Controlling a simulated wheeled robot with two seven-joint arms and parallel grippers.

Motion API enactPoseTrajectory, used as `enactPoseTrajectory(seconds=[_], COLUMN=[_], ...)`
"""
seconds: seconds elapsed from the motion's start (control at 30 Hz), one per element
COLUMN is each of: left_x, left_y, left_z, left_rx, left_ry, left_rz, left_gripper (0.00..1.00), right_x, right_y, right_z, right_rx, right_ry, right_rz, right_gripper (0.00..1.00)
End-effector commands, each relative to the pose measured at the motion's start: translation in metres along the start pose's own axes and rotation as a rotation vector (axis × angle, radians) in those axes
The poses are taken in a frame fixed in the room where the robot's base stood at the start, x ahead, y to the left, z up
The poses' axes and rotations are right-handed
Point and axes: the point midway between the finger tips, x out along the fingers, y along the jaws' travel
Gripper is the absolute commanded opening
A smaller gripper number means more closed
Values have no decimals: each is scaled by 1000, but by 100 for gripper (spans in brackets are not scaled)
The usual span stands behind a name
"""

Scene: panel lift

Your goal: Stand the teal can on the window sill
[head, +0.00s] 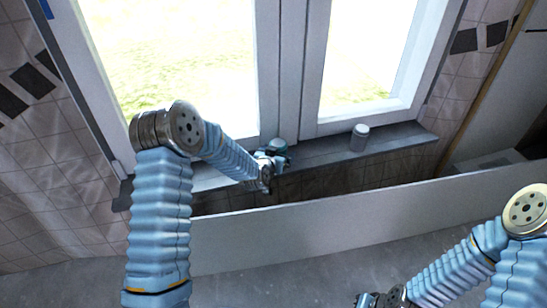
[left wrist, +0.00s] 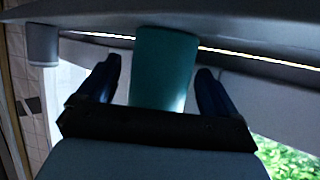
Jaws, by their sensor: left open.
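The teal can (head: 279,145) stands on the grey window sill (head: 320,153), near the window's middle post. In the left wrist view, which is upside down, the teal can (left wrist: 163,65) meets the sill (left wrist: 235,25) and lies between the fingers. My left gripper (head: 274,160) is at the can, open, with a finger on each side; gaps show between fingers and can. The gripper hides part of the can in the head view. My right gripper (head: 374,299) is at the bottom edge, partly cut off, away from the sill.
The window frame (head: 292,75) rises behind the sill. Bare sill lies between the cans.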

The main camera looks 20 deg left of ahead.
Motion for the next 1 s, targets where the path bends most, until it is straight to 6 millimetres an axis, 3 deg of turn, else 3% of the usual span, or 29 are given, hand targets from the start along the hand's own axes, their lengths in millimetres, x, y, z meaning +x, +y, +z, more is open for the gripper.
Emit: enactPoseTrajectory(seconds=[0.5, 0.7, 1.0], left_x=[-106, -119, -119], left_y=[0, 0, 0], left_z=[-1, 0, 0], left_rx=[1, 1, 0], left_ry=[1, 0, 0], left_rz=[0, 0, 0], left_gripper=[93, 93, 93], right_x=[-1, -1, -1], right_y=[0, 0, 0], right_z=[0, 0, 0], right_rx=[0, 0, 0], right_ry=[0, 1, 0], right_rz=[0, 0, 0], right_gripper=[0, 0, 0])
